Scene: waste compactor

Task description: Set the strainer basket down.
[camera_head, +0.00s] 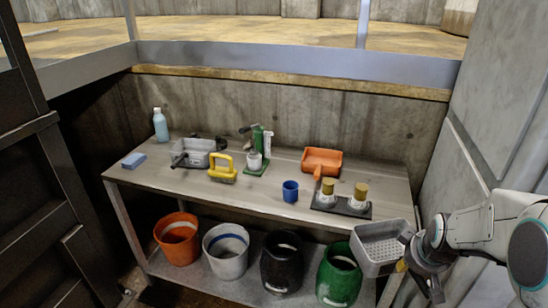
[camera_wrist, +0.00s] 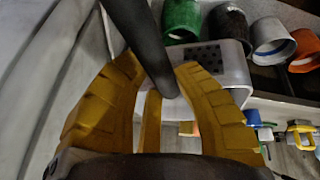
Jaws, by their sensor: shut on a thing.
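The strainer basket (camera_head: 380,252) is a light grey box with a perforated bottom. It is held in the air off the right end of the workbench (camera_head: 150,185), near the tabletop's front right corner. My gripper (camera_head: 405,266) is at its right side. In the wrist view, my gripper's yellow fingers (camera_wrist: 165,105) are on either side of a dark handle (camera_wrist: 143,40). The basket (camera_wrist: 236,72) shows beyond them, partly hidden by the fingers and handle. My gripper is shut on the basket's handle.
Several buckets, including a green one (camera_head: 338,280), fill the lower shelf. The front middle is clear.

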